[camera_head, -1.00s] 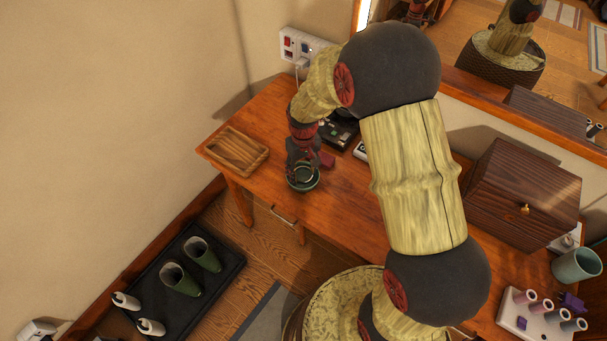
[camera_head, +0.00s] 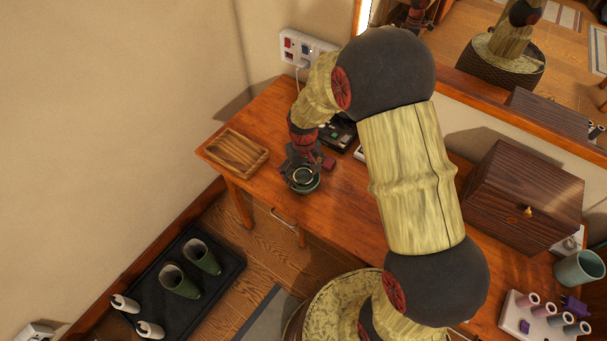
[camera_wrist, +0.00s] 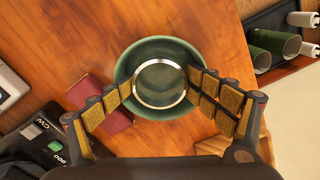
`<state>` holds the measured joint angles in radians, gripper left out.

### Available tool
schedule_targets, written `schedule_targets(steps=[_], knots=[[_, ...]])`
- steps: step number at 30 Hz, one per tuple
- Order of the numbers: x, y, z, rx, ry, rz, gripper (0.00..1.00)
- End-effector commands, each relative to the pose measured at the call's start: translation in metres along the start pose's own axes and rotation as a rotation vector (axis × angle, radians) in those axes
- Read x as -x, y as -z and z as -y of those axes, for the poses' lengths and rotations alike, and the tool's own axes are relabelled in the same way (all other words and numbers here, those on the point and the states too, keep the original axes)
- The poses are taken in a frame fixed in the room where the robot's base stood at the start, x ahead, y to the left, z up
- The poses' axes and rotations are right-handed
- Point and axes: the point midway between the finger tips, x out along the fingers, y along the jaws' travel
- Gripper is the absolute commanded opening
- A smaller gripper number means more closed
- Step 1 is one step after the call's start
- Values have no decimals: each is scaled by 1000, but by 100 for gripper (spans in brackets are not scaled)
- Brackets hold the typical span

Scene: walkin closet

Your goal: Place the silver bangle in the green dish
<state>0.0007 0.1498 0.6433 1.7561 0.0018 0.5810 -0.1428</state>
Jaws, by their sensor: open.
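The green dish (camera_wrist: 146,49) stands on the wooden desk, near its front edge. It also shows under my gripper in the head view (camera_head: 307,190). The silver bangle (camera_wrist: 160,107) is a thin shiny ring. In the wrist view it lies within the dish's outline, seemingly inside it; whether it rests on the bottom is hard to tell. My gripper (camera_wrist: 160,84) is open, with one finger on each side of the bangle and the fingertips over the dish. Whether the fingertips touch the bangle is unclear.
A dark red object (camera_wrist: 98,100) sits close to the dish, beside a black device (camera_wrist: 35,138). A wooden tray (camera_head: 237,152) lies at the desk's left end. A dark wooden box (camera_head: 520,195) stands to the right. Green boots (camera_head: 181,281) stand on a floor tray.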

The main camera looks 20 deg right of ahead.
Motion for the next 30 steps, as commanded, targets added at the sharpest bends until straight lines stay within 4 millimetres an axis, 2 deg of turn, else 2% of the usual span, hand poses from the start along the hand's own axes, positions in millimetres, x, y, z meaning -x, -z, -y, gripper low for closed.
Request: schedule_targets(steps=[1, 13, 30], knots=[[-12, -11, 2, -1, 4, 25, 68], [-10, -12, 3, 1, 5, 28, 71], [-6, -7, 2, 1, 3, 18, 68]])
